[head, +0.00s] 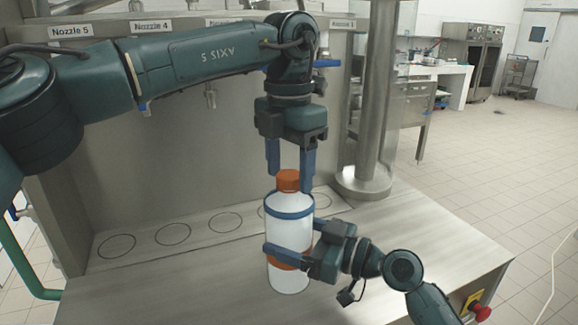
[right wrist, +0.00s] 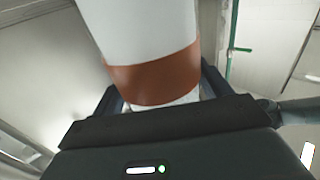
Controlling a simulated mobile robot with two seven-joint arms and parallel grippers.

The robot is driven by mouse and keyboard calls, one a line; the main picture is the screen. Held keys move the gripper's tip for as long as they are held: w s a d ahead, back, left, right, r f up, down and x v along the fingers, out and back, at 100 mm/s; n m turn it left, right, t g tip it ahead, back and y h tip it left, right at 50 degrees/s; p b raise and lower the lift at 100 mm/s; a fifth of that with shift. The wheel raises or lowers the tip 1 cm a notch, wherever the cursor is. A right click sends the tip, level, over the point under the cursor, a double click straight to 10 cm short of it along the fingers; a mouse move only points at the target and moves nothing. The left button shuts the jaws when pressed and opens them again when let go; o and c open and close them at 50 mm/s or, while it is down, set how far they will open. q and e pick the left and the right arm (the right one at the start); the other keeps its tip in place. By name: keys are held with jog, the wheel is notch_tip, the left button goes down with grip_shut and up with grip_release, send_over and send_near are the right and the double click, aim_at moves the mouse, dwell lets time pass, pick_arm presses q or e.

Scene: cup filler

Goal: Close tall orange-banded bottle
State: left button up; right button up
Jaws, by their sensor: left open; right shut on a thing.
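The tall orange-banded bottle (head: 289,232) is white, with a blue ring near its shoulder and an orange band lower down. It stands upright over the steel counter, and I cannot tell if its base touches. An orange cap (head: 288,180) sits at its top; I cannot tell how tight it is. My right gripper (head: 287,254) is shut around the body at the orange band, which also shows in the right wrist view (right wrist: 155,78). My left gripper (head: 290,168) points down with open fingers on either side of the cap; contact is not clear.
The steel counter (head: 420,255) has a row of marked circles (head: 172,234) along the back, below labelled nozzles (head: 210,95). A thick steel column (head: 372,110) stands behind the bottle to the right. A red stop button (head: 481,312) is at the front right. The counter's left front is clear.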

pick_arm(q)
jog(key=shift+r, duration=2.25)
jog(key=shift+r+n, duration=0.3)
jog(key=shift+r, duration=1.45)
jog(key=shift+c, duration=0.2)
jog(key=shift+f, duration=0.1)
jog(key=shift+f, duration=3.95)
jog(key=shift+c, duration=0.2)
jog(key=c, duration=1)
